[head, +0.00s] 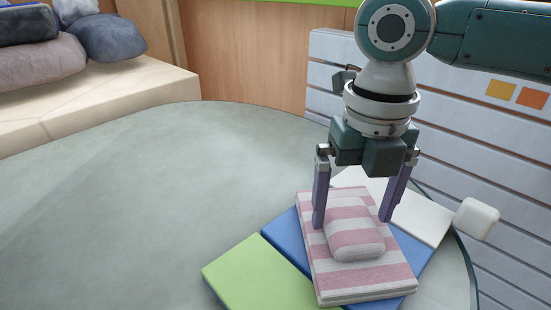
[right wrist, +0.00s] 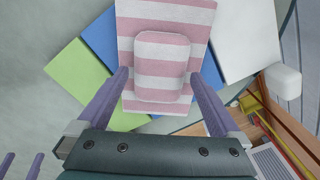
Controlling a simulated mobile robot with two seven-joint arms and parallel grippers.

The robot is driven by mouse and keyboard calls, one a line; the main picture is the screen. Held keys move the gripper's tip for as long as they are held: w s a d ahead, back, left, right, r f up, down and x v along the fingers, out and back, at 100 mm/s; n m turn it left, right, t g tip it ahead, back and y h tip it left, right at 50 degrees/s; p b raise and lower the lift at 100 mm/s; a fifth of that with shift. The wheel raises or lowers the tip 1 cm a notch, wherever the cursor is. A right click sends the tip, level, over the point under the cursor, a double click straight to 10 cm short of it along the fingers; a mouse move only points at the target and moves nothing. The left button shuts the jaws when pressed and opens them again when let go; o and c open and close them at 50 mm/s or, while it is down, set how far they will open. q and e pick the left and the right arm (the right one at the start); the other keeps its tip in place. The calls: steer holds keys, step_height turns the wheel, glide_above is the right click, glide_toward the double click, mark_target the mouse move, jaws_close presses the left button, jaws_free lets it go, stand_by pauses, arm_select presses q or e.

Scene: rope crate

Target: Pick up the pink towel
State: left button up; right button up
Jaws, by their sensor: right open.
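The pink towel (head: 358,282) is pink-and-white striped, with a raised folded part (head: 355,240) in its middle. It lies on top of a blue flat piece on the round grey table. It also shows in the right wrist view (right wrist: 200,45). My right gripper (head: 350,222) is open and points down at the towel. Its two fingers stand on either side of the raised part, with nothing held between them. I cannot tell whether the fingertips touch the towel. Two purple fingertips (right wrist: 22,162), apart and empty, show at the lower left of the right wrist view and look like my left gripper.
Green (head: 255,275), blue (head: 285,232) and white (head: 422,215) flat pieces lie around and under the towel. A white rounded block (head: 476,219) is by the table's right edge, near a slatted wall (head: 475,140). The table (head: 130,200) is clear on the left.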

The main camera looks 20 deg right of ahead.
steer(key=shift+f, duration=0.3)
steer(key=c, duration=1.5)
